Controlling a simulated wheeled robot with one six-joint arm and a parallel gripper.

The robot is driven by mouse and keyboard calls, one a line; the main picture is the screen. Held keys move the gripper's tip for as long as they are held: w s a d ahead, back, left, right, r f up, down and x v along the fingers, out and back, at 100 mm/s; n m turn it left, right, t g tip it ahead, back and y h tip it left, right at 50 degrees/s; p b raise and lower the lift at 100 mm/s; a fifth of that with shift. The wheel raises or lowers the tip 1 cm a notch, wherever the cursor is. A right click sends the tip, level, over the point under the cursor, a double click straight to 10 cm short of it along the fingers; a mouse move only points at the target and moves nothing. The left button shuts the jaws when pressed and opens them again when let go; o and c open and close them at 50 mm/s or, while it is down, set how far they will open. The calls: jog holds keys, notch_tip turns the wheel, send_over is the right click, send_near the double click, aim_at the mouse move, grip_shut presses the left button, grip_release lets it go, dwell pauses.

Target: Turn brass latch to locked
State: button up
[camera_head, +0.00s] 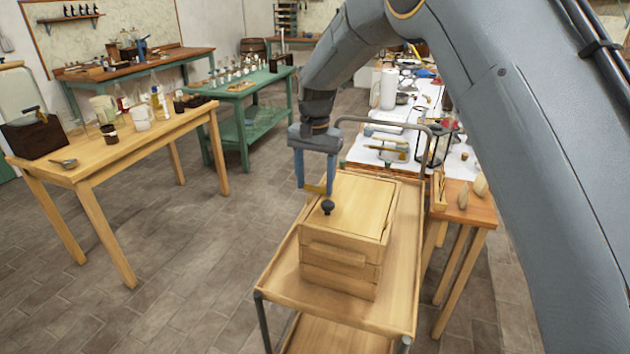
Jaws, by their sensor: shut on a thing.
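A light wooden box (340,255) with a lid (352,208) stands on a wooden trolley (388,300). A small black knob (327,207) sits near the lid's front left. My gripper (315,189) points down at the left edge of the box. It is shut on a small brass-coloured piece, which looks like the brass latch (314,188). The latch is small and partly hidden by the fingers, so its exact angle and how it joins the box cannot be told.
A wooden table (88,172) with jars and a dark box stands at left. A green bench (240,92) is behind. A cluttered white table (360,152) lies behind the trolley. My arm covers the right side.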

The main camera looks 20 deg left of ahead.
aim_at(315, 187)
jog(key=o, duration=1)
jog(key=shift+o, duration=0.2)
jog(key=shift+r, duration=0.1)
jog(key=shift+r+b, duration=1.15)
jog(key=shift+r, duration=2.7)
